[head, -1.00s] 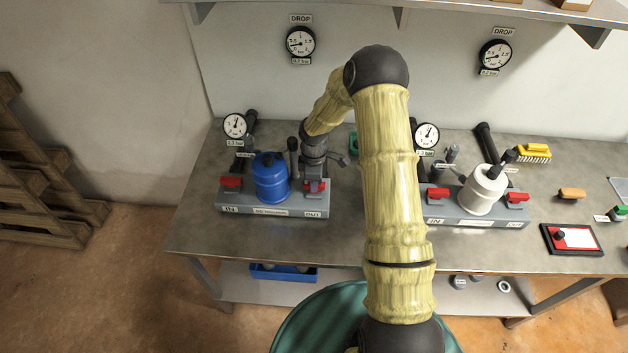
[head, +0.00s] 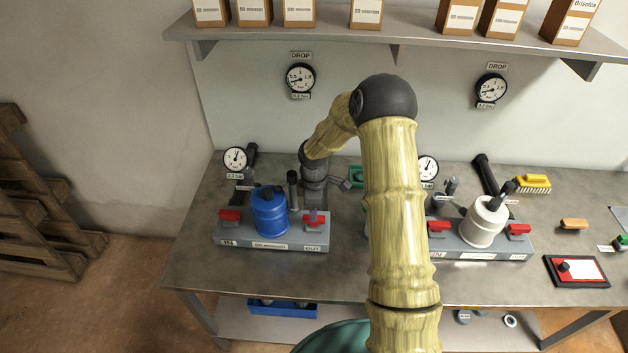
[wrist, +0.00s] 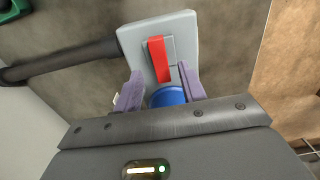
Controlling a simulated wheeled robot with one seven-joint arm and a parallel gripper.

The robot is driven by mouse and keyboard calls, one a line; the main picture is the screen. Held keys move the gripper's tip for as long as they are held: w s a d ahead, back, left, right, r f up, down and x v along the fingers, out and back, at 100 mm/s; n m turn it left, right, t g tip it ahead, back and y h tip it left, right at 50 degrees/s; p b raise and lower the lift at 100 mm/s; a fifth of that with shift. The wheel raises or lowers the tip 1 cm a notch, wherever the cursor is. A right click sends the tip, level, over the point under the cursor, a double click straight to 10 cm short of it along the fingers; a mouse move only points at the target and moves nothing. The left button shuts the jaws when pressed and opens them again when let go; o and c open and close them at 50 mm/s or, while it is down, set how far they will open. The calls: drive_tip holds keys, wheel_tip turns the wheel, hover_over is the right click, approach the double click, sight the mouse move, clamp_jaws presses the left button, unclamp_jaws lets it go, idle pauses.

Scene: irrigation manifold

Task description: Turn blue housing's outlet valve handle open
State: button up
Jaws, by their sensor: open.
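The blue housing (head: 270,212) stands upright on a grey base marked IN at its left end and OUT at its right end. The red outlet valve handle (head: 318,219) is at the OUT end, partly hidden by my gripper in the head view. In the wrist view the red handle (wrist: 159,58) lies lengthwise along the grey base, and a bit of the blue housing (wrist: 168,96) shows below it. My gripper (wrist: 161,88) is open, its purple fingers on either side of the handle's near end. I cannot tell whether they touch it.
A red inlet handle (head: 229,215) is left of the blue housing. A white housing (head: 484,222) with red handles stands right of my arm. A gauge (head: 235,160) and dark pipes are behind. A shelf (head: 430,45) with boxes hangs above.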

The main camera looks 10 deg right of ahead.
wheel_tip(320, 180, up, 14)
drive_tip(key=b, duration=0.1)
drive_tip(key=shift+s, duration=0.1)
idle(0.5)
drive_tip(key=s+r+m+t, duration=0.2)
drive_tip(key=s+m, duration=1.2)
drive_tip(key=s, duration=0.8)
drive_tip(key=shift+a+m+t, duration=0.2)
drive_tip(key=shift+m+t, duration=0.1)
drive_tip(key=shift+r, duration=0.1)
